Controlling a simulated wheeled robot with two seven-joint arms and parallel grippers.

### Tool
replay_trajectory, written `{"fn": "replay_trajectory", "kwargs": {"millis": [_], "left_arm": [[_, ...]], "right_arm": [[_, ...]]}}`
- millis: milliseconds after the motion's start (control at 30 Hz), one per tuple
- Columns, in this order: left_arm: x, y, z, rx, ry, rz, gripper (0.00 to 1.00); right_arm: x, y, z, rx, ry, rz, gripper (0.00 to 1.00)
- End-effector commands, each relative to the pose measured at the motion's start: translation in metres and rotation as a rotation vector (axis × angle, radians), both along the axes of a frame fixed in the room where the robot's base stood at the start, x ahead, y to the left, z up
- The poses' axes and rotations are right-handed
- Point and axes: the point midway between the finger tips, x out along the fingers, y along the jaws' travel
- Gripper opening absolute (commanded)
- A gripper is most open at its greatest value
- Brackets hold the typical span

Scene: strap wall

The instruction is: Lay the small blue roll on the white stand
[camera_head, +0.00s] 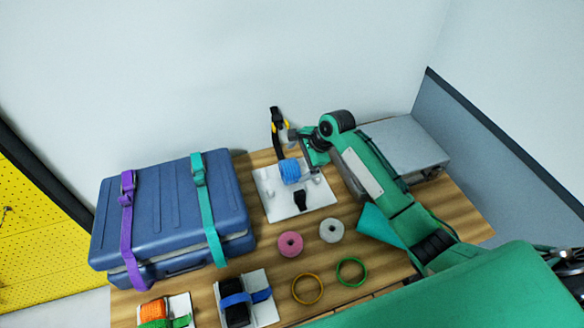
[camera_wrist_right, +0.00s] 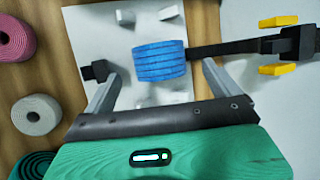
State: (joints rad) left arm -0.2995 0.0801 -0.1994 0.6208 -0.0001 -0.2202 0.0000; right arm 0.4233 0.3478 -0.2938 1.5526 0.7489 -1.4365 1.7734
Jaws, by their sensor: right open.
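The small blue roll (camera_head: 290,170) is a ribbed blue coil on or just over the white stand (camera_head: 318,195), a white plate with small white blocks; I cannot tell whether it rests fully. The roll also shows in the wrist view (camera_wrist_right: 160,62), above the white plate (camera_wrist_right: 88,40). A black strap (camera_wrist_right: 225,48) with yellow buckle parts runs past its right side. My right gripper (camera_head: 303,150) is close to the roll. Its fingers, in the wrist view (camera_wrist_right: 160,75), are apart on either side of the roll's near end, with gaps. My left gripper is not in view.
A blue suitcase (camera_head: 165,225) with purple and teal straps stands on the left. Pink (camera_head: 290,244) and white (camera_head: 331,230) rolls and yellow (camera_head: 307,288) and green (camera_head: 352,271) rings lie in front. A grey case (camera_head: 410,145) stands behind my right arm.

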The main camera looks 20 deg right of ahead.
Motion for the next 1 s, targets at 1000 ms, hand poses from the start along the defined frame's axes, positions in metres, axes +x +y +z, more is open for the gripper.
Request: {"fn": "replay_trajectory", "kwargs": {"millis": [1000], "left_arm": [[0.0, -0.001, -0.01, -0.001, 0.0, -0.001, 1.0]], "right_arm": [[-0.019, -0.024, 0.053, 0.001, 0.001, 0.001, 0.93]]}}
